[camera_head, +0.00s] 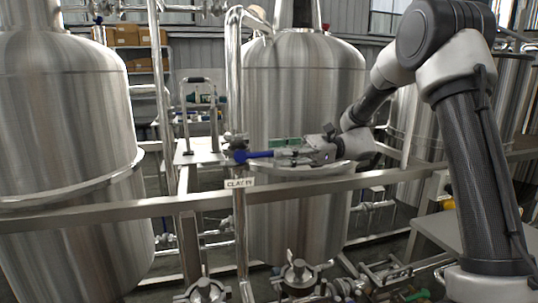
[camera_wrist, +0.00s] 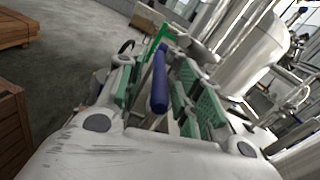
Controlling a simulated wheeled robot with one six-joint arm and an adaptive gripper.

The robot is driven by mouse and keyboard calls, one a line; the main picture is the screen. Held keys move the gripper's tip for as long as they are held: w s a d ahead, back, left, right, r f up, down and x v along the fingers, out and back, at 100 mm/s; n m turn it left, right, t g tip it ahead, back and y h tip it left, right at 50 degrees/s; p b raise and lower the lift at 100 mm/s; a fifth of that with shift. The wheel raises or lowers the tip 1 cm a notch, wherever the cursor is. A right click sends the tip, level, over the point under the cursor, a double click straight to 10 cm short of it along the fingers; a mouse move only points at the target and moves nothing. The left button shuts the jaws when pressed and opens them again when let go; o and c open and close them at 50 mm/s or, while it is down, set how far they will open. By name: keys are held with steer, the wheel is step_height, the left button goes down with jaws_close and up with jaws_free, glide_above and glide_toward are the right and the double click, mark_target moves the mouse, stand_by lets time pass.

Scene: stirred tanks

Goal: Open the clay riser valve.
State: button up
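The clay riser valve has a blue lever handle (camera_head: 256,154) that sticks out roughly level to the right from a vertical steel pipe. A tag reading "CLAY R" (camera_head: 239,183), its end hard to read, sits just below it on the pipe. My gripper (camera_head: 279,154) is at the handle's right end, reaching in from the right. In the wrist view, the blue handle (camera_wrist: 160,82) lies between the green-padded fingers of my gripper (camera_wrist: 158,95), with gaps visible on both sides. The gripper looks open around the handle. The valve body is small and partly hidden.
Large steel tanks stand at left (camera_head: 65,130) and centre (camera_head: 305,100). A horizontal steel rail (camera_head: 110,210) runs across the front, below the handle. More pipes and valves (camera_head: 298,274) are low in front. Wooden crates (camera_wrist: 14,30) show at left in the wrist view, beside clear floor.

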mark_target(270, 154)
steer(key=shift+s+a, duration=0.15)
steer(key=shift+a, duration=0.6)
steer(key=shift+s+a, duration=0.15)
steer(key=shift+a, duration=0.55)
jaws_close()
